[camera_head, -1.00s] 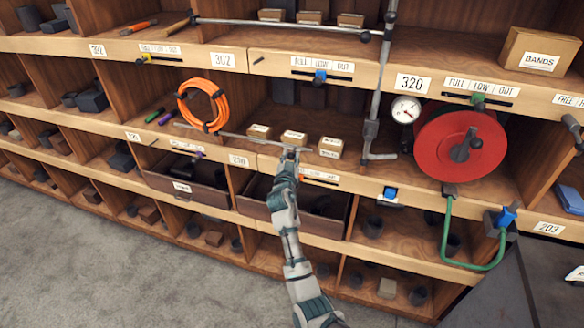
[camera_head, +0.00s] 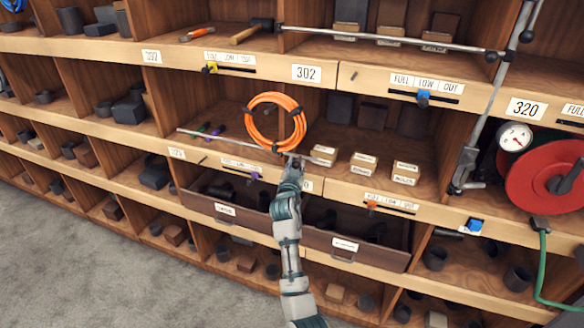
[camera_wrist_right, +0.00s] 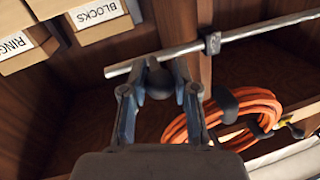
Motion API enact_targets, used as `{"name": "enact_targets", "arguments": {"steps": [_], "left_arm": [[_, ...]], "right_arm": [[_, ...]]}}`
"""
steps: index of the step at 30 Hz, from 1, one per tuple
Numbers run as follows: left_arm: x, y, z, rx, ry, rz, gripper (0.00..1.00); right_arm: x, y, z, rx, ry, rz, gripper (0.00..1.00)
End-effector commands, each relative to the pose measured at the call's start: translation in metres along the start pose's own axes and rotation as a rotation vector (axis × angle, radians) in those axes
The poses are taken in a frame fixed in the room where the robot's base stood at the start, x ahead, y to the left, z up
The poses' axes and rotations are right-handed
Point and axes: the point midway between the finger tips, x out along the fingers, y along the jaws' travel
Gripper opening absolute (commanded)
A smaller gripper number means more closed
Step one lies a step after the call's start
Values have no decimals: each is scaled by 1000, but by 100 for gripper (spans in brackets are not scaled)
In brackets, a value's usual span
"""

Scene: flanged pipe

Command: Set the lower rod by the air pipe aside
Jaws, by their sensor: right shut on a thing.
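The lower rod (camera_head: 228,139) is a thin grey bar, held nearly level in front of the middle shelf, below the orange hose coil. My right gripper (camera_head: 291,162) is shut on it near its right end. In the wrist view the rod (camera_wrist_right: 180,50) crosses at the fingertips of my right gripper (camera_wrist_right: 158,78), with a dark clamp farther along it. The upright air pipe (camera_head: 492,95) stands to the right, well apart from the rod. My left gripper is out of view.
The orange hose coil (camera_head: 275,122) hangs close behind the rod. Small labelled boxes (camera_head: 364,166) stand right of my gripper. An upper rod (camera_head: 385,38) runs along the shelf above. A red reel (camera_head: 545,172) is at the right. Two drawers stand out below.

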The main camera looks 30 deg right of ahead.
Motion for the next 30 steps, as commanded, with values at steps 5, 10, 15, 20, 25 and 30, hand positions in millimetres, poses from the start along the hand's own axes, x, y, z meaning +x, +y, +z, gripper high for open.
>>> {"name": "enact_targets", "arguments": {"steps": [5, 10, 15, 20, 25, 30], "left_arm": [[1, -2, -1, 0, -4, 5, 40], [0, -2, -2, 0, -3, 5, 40], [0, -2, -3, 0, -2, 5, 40], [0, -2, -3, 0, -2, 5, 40], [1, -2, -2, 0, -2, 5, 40], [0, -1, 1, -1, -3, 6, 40]], "right_arm": [[1, 1, -2, 4, 3, 0, 0], [1, -1, -2, 1, 5, 2, 0], [0, -2, -3, -1, 6, 2, 37], [-1, -3, -2, -2, 4, 1, 55], [-2, -4, -1, -2, 3, 0, 55], [-12, -6, 0, -2, 3, -2, 55]]}}
